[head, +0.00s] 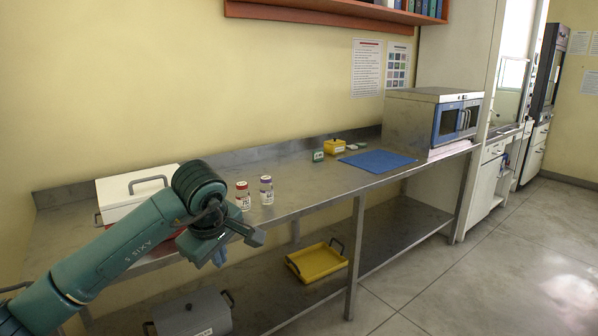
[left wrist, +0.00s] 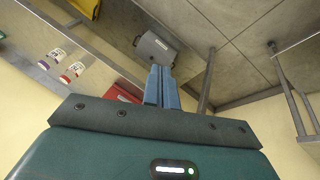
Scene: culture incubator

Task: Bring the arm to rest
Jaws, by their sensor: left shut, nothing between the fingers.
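My left gripper (head: 222,256) is in front of the steel bench (head: 315,196), near its front edge at the left of the head view. Its blue fingers also show in the left wrist view (left wrist: 161,84), pressed together with nothing between them. The arm is raised and bent at the wrist. My right gripper is in neither view.
Two small bottles, one red-capped (head: 242,198) and one purple-capped (head: 266,192), stand on the bench just behind the gripper. A white-lidded box (head: 120,192) is behind the arm. A yellow tray (head: 318,262) and grey box (head: 195,314) sit on the lower shelf. Floor at right is clear.

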